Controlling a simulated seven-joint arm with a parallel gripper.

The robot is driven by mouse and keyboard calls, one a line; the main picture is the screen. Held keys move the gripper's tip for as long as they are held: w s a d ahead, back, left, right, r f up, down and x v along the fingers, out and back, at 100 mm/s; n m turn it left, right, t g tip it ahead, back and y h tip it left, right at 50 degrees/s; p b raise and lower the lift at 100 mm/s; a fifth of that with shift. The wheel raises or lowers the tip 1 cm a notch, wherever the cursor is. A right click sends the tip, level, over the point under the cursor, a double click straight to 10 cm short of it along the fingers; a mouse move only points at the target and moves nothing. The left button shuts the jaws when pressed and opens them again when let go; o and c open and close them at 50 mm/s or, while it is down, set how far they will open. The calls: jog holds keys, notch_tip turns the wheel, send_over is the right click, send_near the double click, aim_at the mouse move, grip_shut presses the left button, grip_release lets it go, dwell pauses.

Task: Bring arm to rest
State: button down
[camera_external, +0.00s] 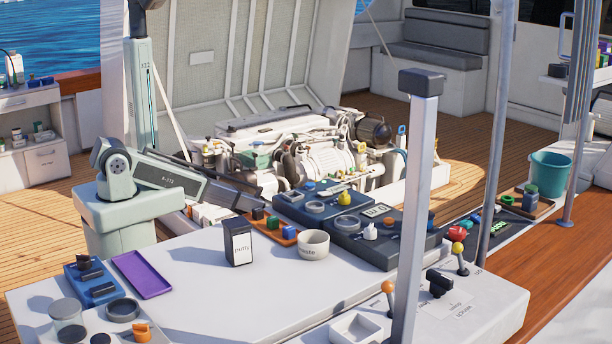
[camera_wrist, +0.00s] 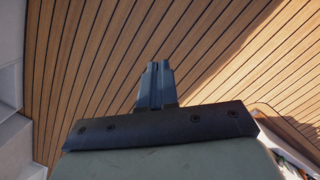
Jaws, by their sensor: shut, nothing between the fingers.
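My gripper (camera_wrist: 158,66) shows in the wrist view, with its two dark fingers shut together and nothing between them. Below it in that view is only the wooden plank deck (camera_wrist: 100,60), some way off. In the external view my arm stands at the left. One link lies low beside the base and another rises upright past the top edge of the picture. My gripper cannot be made out in that view.
A white worktop holds a purple tray (camera_external: 142,274), a black putty box (camera_external: 238,242), a waste cup (camera_external: 313,244) and dark tool trays (camera_external: 375,250). The open engine bay (camera_external: 300,150) lies behind. A grey post (camera_external: 415,200) stands at the front right.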

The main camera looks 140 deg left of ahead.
jog(key=w+d+f+m+g+h, duration=0.1)
jog(key=w+d+m, duration=0.4)
jog(key=d, duration=0.6)
jog(key=w+d+f+m+g, duration=0.1)
jog(key=w+d+f+m, duration=0.15)
jog(key=w+d, duration=0.65)
jog(key=w+d+f+m+g+h, duration=0.15)
jog(key=w+d+m, duration=0.3)
jog(key=d, duration=0.95)
jog(key=s+d+r+m+g, duration=0.1)
jog(key=s+d+m+g, duration=0.2)
jog(key=d+m, duration=0.8)
jog(key=s+d+r+m+g+y, duration=0.1)
jog(key=s+d+m, duration=0.1)
jog(key=s+d, duration=0.2)
jog(key=s+d+m+g+y, duration=0.1)
jog(key=s+d, duration=0.4)
jog(key=d, duration=0.6)
jog(key=shift+s+d+r+m+y, duration=0.3)
jog(key=shift+r+m+y, duration=0.15)
jog(key=shift+y, duration=0.2)
